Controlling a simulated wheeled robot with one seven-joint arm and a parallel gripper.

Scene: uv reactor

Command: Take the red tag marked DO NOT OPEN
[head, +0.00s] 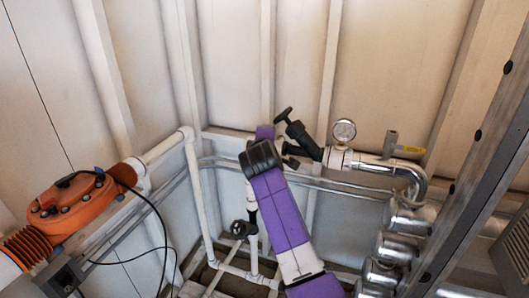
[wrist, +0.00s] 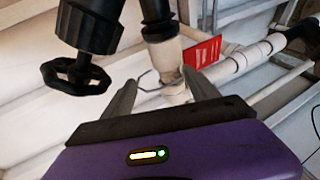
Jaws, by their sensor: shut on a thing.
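The red tag (wrist: 202,52) shows in the wrist view, just beyond my right fingertip, with pale lettering too small to read. A thin metal wire loop (wrist: 143,80) lies between my fingers, in front of a white pipe fitting. I cannot see clearly whether the loop joins the tag. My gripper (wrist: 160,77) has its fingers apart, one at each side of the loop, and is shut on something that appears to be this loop. In the head view my purple arm hides the gripper, and the tag does not show.
A black handwheel valve (wrist: 78,75) is close to my left finger. White pipes (wrist: 235,62) run behind the tag. In the head view a pressure gauge (head: 344,131) and black-handled valve (head: 299,133) stand right of my arm. An orange unit (head: 72,207) is at the left.

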